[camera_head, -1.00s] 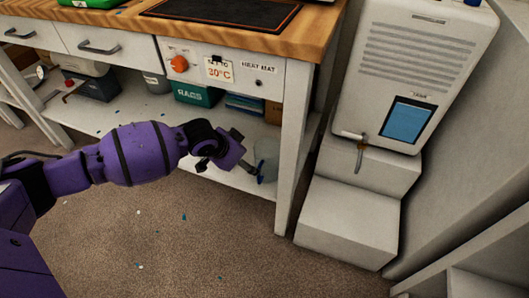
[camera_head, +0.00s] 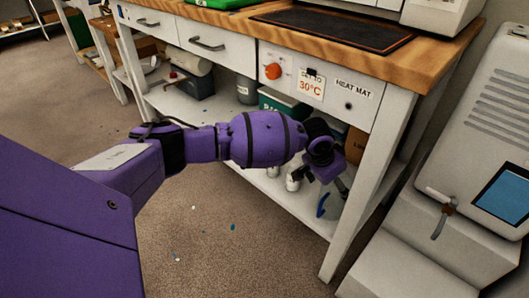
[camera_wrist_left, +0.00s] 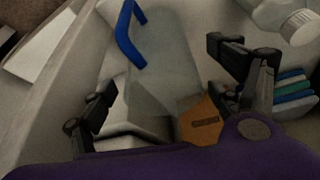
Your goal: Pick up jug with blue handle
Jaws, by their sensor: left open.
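The jug, a clear greyish vessel with a blue handle (camera_head: 322,205), stands on the lower shelf under the bench, near its right end. My left gripper (camera_head: 341,187) is in front of it and hides much of its body. In the left wrist view the jug's pale body (camera_wrist_left: 168,55) shows beyond and between the spread fingers of my left gripper (camera_wrist_left: 160,75). The blue handle (camera_wrist_left: 128,36) is at the upper left there, outside the fingers. The gripper is open and holds nothing. My right gripper is out of view.
The wooden bench top (camera_head: 225,20) and its heat mat panel are above the shelf. A white bench leg (camera_head: 370,180) stands right of the jug. White bottles (camera_head: 292,180) and a green box (camera_head: 285,103) share the shelf. A white dispenser (camera_head: 490,150) stands at the right.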

